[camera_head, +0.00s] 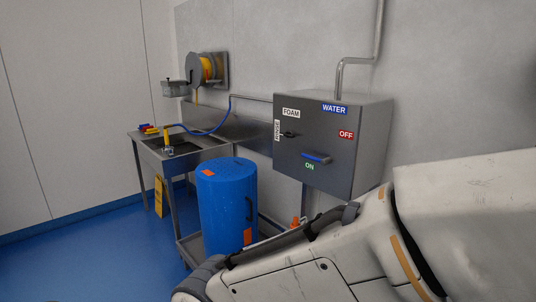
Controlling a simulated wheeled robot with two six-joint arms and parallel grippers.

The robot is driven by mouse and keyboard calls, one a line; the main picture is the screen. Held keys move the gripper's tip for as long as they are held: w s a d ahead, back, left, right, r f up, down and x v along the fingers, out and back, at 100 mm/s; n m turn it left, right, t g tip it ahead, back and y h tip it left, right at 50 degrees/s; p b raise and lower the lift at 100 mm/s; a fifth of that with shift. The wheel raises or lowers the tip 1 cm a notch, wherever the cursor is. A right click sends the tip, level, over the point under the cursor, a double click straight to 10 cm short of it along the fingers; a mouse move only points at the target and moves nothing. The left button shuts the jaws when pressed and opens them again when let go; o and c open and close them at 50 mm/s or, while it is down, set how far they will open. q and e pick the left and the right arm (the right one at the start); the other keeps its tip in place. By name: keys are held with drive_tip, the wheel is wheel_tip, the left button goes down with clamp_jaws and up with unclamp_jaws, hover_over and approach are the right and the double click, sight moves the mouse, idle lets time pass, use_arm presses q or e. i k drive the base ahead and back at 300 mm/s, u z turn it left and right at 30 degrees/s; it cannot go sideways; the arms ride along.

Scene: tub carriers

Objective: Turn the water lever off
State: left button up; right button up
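The water lever (316,158) has a blue handle and sits on the front face of a grey metal control box (345,174). Its handle lies nearly level, just above the green ON label (309,167). The red OFF label (346,134) is up and to the right of the handle. The blue WATER label (334,108) is near the box's top edge. No gripper fingers show in the head view, and neither gripper is at the lever. A large white arm of mine crosses the lower right foreground, below and in front of the box.
A small black knob (289,134) sits near the FOAM and RINSE labels. A blue drum (225,206) stands on a low cart, left of and below the box. A metal sink (180,148) and a hose reel (206,70) are further left. Blue floor is open at lower left.

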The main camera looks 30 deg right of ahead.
sight(324, 162)
drive_tip(key=z, duration=0.15)
drive_tip(key=i, duration=0.95)
drive_tip(key=z, duration=0.6)
